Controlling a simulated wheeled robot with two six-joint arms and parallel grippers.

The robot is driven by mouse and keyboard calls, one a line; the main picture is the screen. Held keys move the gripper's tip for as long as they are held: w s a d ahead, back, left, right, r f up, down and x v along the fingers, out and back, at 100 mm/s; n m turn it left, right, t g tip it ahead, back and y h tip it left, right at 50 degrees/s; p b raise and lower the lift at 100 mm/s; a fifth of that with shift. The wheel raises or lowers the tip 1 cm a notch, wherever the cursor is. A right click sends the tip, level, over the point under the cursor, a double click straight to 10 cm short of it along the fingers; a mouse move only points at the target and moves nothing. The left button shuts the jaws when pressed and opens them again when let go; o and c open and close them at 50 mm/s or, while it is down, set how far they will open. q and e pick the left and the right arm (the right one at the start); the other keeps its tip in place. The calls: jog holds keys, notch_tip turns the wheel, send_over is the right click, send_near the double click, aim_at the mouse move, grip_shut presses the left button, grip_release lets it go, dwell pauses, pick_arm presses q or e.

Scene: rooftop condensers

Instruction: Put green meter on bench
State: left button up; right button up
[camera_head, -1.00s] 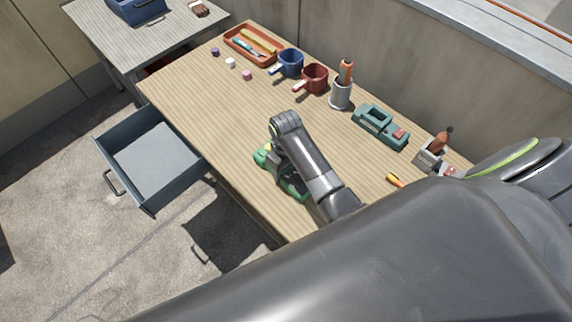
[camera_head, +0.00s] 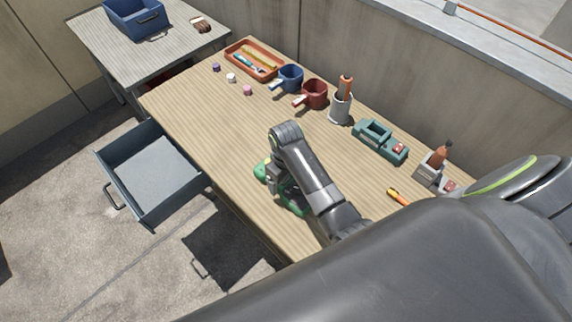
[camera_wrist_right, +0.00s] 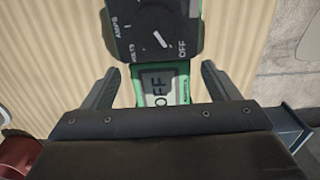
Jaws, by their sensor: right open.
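The green meter (camera_head: 261,172) is on the wooden bench (camera_head: 195,105), near its front edge, partly hidden under my right arm. My right gripper (camera_head: 277,187) is over the meter. In the right wrist view my right gripper (camera_wrist_right: 160,82) is open, with one finger on each side of the meter and visible gaps between. Whether it touches the meter below cannot be told. My left gripper is not in view.
An open drawer (camera_head: 152,172) juts from the bench front. Along the back stand an orange tray (camera_head: 236,60), blue mug (camera_head: 291,78), red mug (camera_head: 315,93), grey holder (camera_head: 340,108) and teal device (camera_head: 374,134). A screwdriver (camera_head: 397,196) lies right. The bench's left middle is clear.

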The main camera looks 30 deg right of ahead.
aim_at(286, 181)
notch_tip(286, 181, up, 10)
jog(key=p, duration=0.1)
jog(key=shift+r, duration=0.2)
dwell(0.5)
